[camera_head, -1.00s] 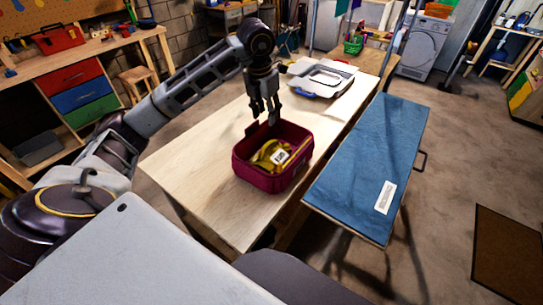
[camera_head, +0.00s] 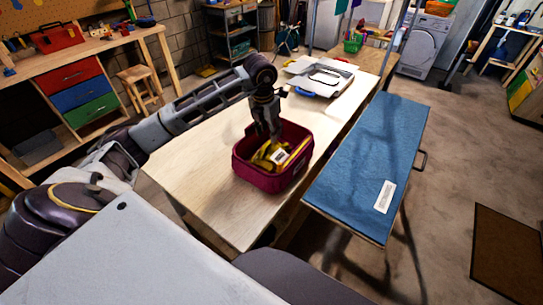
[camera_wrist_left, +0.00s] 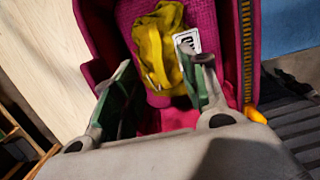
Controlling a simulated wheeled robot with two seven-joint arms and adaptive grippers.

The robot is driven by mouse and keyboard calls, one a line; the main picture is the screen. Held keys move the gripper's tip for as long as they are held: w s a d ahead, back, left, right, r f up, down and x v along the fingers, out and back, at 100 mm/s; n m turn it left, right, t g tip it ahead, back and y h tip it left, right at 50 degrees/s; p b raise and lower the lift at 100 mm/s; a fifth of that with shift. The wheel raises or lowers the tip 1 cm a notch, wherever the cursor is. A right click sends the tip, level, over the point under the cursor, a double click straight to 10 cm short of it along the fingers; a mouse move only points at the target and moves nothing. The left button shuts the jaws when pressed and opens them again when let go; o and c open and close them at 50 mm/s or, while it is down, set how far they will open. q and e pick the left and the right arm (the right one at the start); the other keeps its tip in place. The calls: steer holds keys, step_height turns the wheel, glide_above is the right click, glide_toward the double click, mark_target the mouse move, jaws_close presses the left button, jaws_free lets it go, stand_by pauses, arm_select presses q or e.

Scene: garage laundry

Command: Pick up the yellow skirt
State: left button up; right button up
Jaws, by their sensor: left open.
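The yellow skirt (camera_head: 262,160) lies crumpled inside an open magenta bin (camera_head: 265,182) on the wooden table. A white label with black print shows on it. My left gripper (camera_head: 268,136) reaches down into the far part of the bin. In the left wrist view the gripper (camera_wrist_left: 160,82) is open, its two fingers apart, with the near end of the yellow skirt (camera_wrist_left: 160,45) just beyond and between the tips. I cannot tell whether the right fingertip touches the skirt or its label. My right gripper is not in view.
The bin's walls stand close around the gripper. A white and grey case (camera_head: 321,76) lies at the far end of the table (camera_head: 207,160). A blue-topped board (camera_head: 370,160) stands right of the table. The table's left part is clear.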

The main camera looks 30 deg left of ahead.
mark_target(268, 140)
arm_select(q)
steer(key=shift+f, duration=0.1)
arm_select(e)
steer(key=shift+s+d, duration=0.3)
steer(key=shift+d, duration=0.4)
arm_select(q)
steer(key=shift+f, duration=0.4)
step_height(268, 140, down, 2)
steer(key=shift+s+f+p, duration=0.1)
steer(key=shift+s+p, duration=0.05)
steer(key=shift+p, duration=0.2)
steer(key=shift+f, duration=0.4)
steer(key=shift+a+f, duration=0.1)
steer(key=shift+f, duration=0.25)
steer(key=shift+w+f, duration=0.2)
steer(key=shift+f, duration=0.15)
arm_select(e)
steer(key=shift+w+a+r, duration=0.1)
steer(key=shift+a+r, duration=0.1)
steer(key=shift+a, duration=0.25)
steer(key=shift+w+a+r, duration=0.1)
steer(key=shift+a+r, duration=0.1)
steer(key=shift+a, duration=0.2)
